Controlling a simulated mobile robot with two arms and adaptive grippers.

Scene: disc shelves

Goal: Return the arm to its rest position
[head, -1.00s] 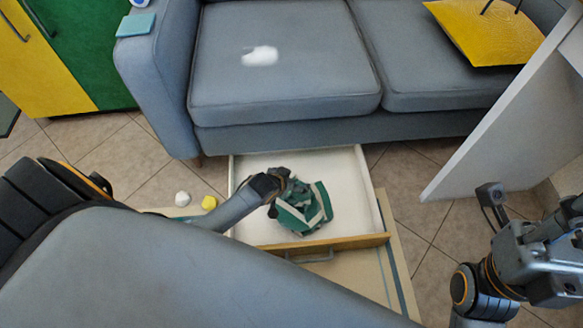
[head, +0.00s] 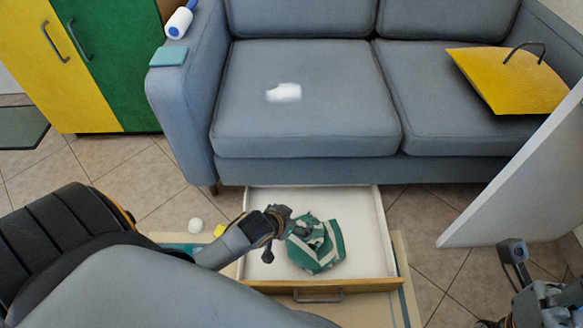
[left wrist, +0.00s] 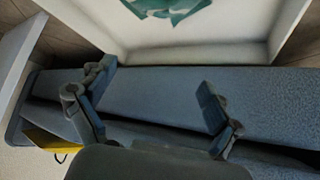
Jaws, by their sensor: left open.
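My left gripper (head: 278,219) is open above the white-lined drawer (head: 262,262). In the left wrist view its two fingers are apart with nothing between them (left wrist: 157,100). A green and cream striped cloth item (head: 316,246) lies crumpled in the drawer, to the right of the gripper in the head view. Part of it also shows at the top of the left wrist view (left wrist: 165,8), away from the fingers. My right gripper (head: 514,262) shows only partly at the lower right edge, and its opening is unclear.
A white panel (head: 515,180) stands at right.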

